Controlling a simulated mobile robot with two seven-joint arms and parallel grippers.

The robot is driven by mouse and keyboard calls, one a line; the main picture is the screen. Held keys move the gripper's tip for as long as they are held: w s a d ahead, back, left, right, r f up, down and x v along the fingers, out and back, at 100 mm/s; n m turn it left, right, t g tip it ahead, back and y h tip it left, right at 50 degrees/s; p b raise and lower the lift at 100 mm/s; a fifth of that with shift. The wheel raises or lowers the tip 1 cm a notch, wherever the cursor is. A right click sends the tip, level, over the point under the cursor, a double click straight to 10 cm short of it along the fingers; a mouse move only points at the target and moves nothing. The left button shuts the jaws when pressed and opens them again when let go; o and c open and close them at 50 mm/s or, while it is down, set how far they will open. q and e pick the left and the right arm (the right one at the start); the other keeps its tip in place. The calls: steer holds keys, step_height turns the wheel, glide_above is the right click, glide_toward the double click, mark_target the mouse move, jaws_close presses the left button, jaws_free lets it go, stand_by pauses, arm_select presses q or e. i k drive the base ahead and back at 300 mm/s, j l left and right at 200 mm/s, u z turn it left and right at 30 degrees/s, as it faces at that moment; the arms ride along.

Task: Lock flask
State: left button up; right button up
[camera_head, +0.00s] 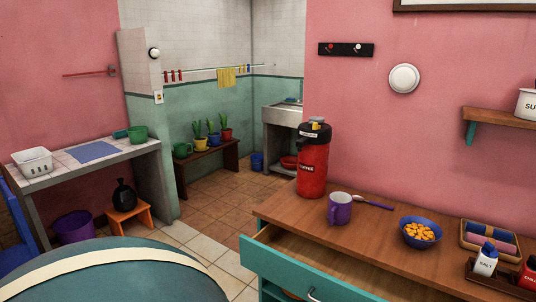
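A red flask (312,172) with a black top stands upright at the far left end of the wooden counter (345,235). It has a light label band on its body, and small grey and yellow parts show on its lid (317,126). The lid's locking position is too small to tell. Neither of my grippers is in view.
A purple mug (340,209), a spoon (373,202), a blue bowl of orange pieces (421,231) and a salt shaker (485,260) stand on the counter. A teal drawer (296,274) is pulled open at its front. A round teal surface (110,278) fills the lower left.

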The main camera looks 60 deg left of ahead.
mark_target(316, 126)
steer(key=u, duration=1.45)
